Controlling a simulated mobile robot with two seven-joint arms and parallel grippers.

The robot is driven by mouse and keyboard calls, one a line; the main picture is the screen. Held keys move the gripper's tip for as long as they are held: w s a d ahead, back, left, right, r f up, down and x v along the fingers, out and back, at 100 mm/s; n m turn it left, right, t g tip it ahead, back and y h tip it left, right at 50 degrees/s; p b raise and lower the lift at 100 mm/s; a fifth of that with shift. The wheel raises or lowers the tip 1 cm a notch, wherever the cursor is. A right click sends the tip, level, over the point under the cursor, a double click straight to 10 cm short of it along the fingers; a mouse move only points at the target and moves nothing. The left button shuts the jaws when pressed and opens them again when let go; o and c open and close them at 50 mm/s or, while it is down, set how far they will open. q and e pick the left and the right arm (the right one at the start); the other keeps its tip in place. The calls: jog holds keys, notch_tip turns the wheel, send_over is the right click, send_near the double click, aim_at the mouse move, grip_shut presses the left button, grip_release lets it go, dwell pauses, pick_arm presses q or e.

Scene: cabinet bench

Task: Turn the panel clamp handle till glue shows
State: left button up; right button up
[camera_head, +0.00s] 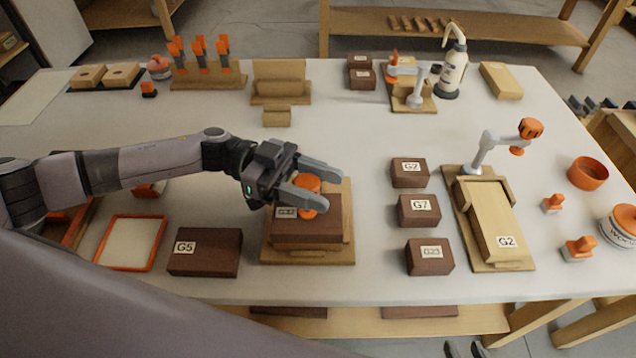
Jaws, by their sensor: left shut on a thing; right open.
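My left gripper (322,187) reaches in from the left over a dark brown block (318,230) on a light wooden base (345,254). Its two fingers are closed around an orange handle (307,182) above the block. The fingers hide part of the handle and the block's far side. A small label (286,212) on the block is too small to read surely. I cannot make out any glue at the block's edges.
A dark block marked G5 (205,262) and an orange-rimmed tray (131,242) lie left of the base. Several dark blocks, one marked G7 (418,210), stand to its right. Beyond them, a grey fixture with an orange knob (530,128) stands by a pale panel marked G2 (497,215).

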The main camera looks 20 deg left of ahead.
aim_at(295, 178)
pick_arm(q)
jog(key=shift+g, duration=0.3)
jog(key=o, duration=1)
jog(key=a, duration=0.2)
jog(key=a+b, duration=0.1)
jog(key=a, duration=0.1)
jog(key=w+a, duration=0.1)
jog(key=a, duration=0.1)
jog(key=shift+a+b, duration=0.1)
jog(key=shift+b, duration=0.25)
jog(key=shift+w+a, duration=0.1)
jog(key=shift+a, duration=0.35)
